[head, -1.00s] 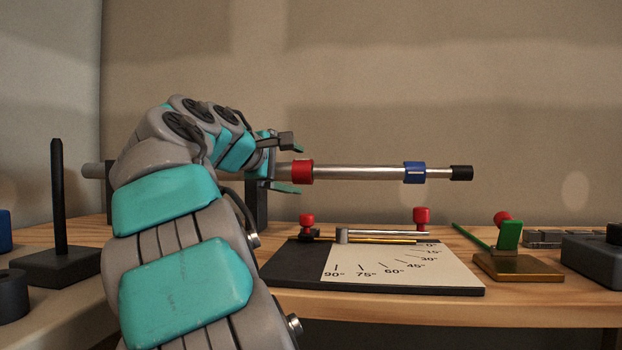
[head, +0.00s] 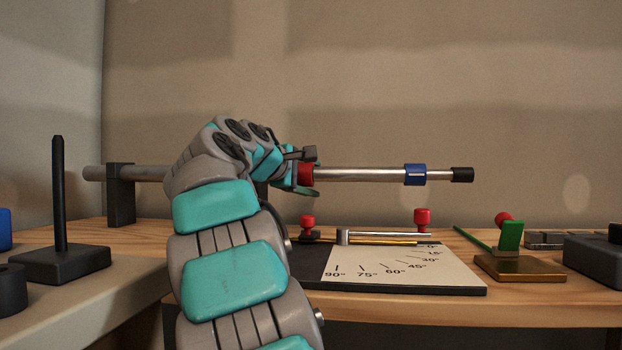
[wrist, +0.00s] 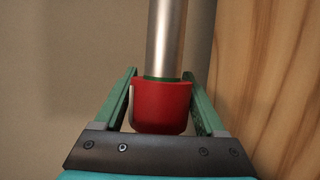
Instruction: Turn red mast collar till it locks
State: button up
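The red mast collar (head: 306,174) sits on a horizontal silver mast (head: 355,174). My gripper (head: 304,173) is around the collar, with one finger above it and one below in the head view. In the wrist view the red collar (wrist: 161,106) lies between the green fingers of my gripper (wrist: 162,85), with the mast (wrist: 166,38) running away from it. The fingers are spread, and narrow gaps seem to show beside the collar. A pale strip runs along the collar's left side. My gripper hides part of the collar in the head view.
A blue collar (head: 415,174) and a black end cap (head: 462,174) are farther right on the mast. Below is an angle board (head: 400,268) with red knobs. A black upright post (head: 59,195) stands at left; a green lever (head: 509,237) stands at right.

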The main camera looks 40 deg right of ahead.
jog(key=c, duration=0.9)
jog(key=p, duration=0.3)
jog(key=shift+r+y, duration=0.3)
jog(key=shift+r, duration=0.05)
jog(key=y+p, duration=0.1)
jog(key=p, duration=0.3)
jog(key=g+p, duration=0.1)
jog(key=p, duration=0.3)
jog(key=shift+a+f+n+y, duration=0.1)
jog(key=shift+f+n+y, duration=0.25)
jog(key=shift+n+y, duration=0.05)
jog(key=shift+s+f+y+p, duration=0.1)
jog(key=shift+f+y+p, duration=0.15)
jog(key=shift+p, duration=0.55)
jog(key=shift+f, duration=0.15)
jog(key=o, duration=1.3)
jog(key=shift+o, duration=0.2)
jog(key=shift+a, duration=0.15)
